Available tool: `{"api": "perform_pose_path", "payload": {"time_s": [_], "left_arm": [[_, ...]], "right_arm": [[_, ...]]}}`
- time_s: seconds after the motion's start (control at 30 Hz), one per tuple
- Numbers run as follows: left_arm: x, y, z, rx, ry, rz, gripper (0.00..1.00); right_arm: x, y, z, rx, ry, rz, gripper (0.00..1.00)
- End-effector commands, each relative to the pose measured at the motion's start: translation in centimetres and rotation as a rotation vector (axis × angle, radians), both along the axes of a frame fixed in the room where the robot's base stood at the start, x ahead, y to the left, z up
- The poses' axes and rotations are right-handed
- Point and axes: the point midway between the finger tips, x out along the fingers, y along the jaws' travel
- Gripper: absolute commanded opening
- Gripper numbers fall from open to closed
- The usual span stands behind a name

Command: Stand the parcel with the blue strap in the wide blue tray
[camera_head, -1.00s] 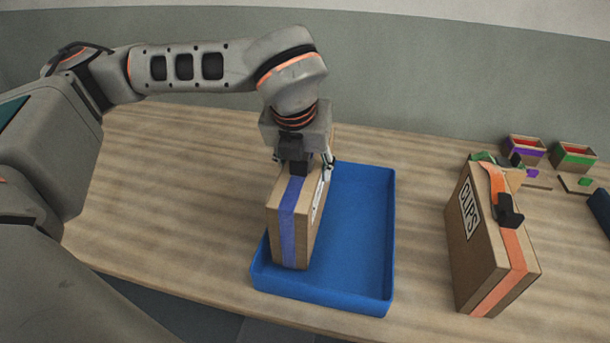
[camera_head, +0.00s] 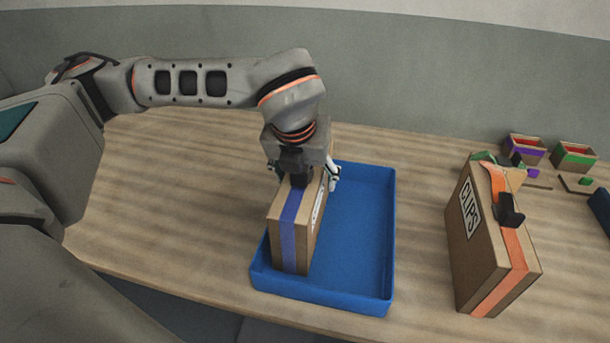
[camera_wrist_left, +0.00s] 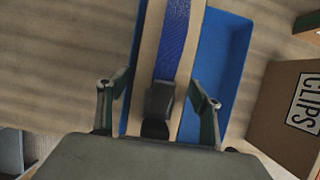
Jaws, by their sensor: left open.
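The parcel with the blue strap (camera_head: 290,232) is a tall brown box, upright at the left side of the wide blue tray (camera_head: 378,300). Its lower end is inside the tray; contact with the tray floor is hard to judge. In the left wrist view its blue strap (camera_wrist_left: 174,40) runs along the top, with a black handle (camera_wrist_left: 160,98) below it. My left gripper (camera_wrist_left: 158,103) is open above the parcel, its fingers apart on either side of the handle. The gripper (camera_head: 312,178) partly hides the parcel top in the head view. My right gripper is out of view.
A brown CLIPS parcel (camera_head: 462,255) with an orange strap and black handle stands right of the tray. Small boxes with purple (camera_head: 523,150) and green (camera_head: 574,157) bands are at the back right. The tray's right part is empty, and the table left of it is clear.

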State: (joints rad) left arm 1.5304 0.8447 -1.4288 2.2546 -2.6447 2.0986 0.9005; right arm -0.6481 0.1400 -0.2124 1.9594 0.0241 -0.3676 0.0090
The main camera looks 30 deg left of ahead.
Motion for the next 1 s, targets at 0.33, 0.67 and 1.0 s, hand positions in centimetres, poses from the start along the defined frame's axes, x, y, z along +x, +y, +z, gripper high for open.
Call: {"api": "perform_pose_path", "payload": {"time_s": [0.33,0.67,1.0], "left_arm": [[-1.6,-0.5,4.6,-0.001,-0.007,-0.001,0.65],[-3.8,-1.0,10.0,0.0,-0.003,0.0,0.65],[-4.5,-1.2,11.3,0.0,0.0,0.0,0.65]], "right_arm": [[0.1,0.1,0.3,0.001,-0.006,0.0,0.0],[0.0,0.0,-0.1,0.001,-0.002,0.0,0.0],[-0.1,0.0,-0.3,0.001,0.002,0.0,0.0]]}}
